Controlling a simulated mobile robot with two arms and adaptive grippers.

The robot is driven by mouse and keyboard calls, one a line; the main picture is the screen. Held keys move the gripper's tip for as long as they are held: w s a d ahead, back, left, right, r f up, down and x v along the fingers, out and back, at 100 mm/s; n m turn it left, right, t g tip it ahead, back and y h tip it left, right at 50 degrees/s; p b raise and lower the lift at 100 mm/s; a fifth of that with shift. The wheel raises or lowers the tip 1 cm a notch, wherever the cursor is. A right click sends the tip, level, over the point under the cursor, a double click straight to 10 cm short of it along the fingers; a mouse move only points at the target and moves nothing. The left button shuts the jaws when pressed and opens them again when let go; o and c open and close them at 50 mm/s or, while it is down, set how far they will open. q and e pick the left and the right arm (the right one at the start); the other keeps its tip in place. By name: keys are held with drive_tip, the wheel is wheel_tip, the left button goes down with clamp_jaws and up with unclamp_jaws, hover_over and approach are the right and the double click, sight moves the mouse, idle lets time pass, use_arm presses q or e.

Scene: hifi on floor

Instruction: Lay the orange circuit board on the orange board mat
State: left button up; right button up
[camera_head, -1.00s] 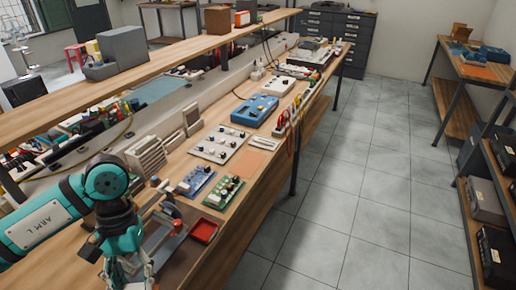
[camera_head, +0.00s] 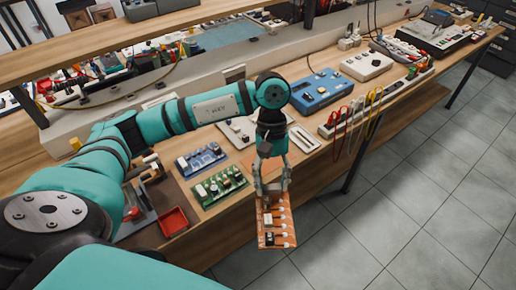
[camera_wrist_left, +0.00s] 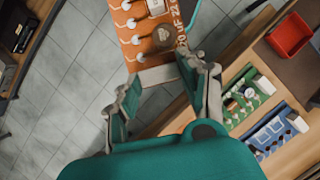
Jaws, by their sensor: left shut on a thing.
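The orange circuit board (camera_head: 276,226) has white-ended parts and dark components. My left gripper (camera_head: 272,188) is shut on its upper end. The board hangs below the fingers, in front of the bench's front edge with the floor behind it. In the left wrist view the board (camera_wrist_left: 150,28) extends past the fingertips, gripped at its near edge. The flat orange board mat (camera_head: 249,160) lies on the bench just left of and behind the gripper, partly hidden by my arm. My right gripper is not in view.
A green board (camera_head: 219,187) and a blue board (camera_head: 201,160) lie left of the mat. A red tray (camera_head: 173,221) stands near the front edge. A knobbed panel (camera_head: 239,131) lies behind the mat. Cables hang from a rack (camera_head: 350,122) on the right.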

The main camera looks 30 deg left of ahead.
use_arm(q)
drive_tip(key=w+a+f+n+t, duration=0.2)
drive_tip(key=w+a+f+n, duration=0.1)
drive_tip(key=n, duration=0.5)
drive_tip(key=w+a+f+n+t+p, duration=0.1)
drive_tip(key=w+a+f+n+t, duration=0.2)
drive_tip(key=n, duration=0.5)
drive_tip(key=w+a+f+n+t, duration=0.3)
drive_tip(key=w+a+n, duration=0.2)
drive_tip(key=a+n, duration=0.2)
drive_tip(key=shift+w+a+f+n+y, duration=0.1)
drive_tip(key=shift+n+y, duration=0.2)
drive_tip(key=shift+n, duration=0.2)
drive_tip(key=shift+w+a+f+n, duration=0.1)
drive_tip(key=shift+a+f+n, duration=0.1)
drive_tip(key=shift+f+n, duration=0.1)
drive_tip(key=shift+f+b, duration=0.5)
drive_tip(key=shift+f, duration=0.35)
drive_tip(key=shift+f+b, duration=0.55)
drive_tip(key=shift+f, duration=0.15)
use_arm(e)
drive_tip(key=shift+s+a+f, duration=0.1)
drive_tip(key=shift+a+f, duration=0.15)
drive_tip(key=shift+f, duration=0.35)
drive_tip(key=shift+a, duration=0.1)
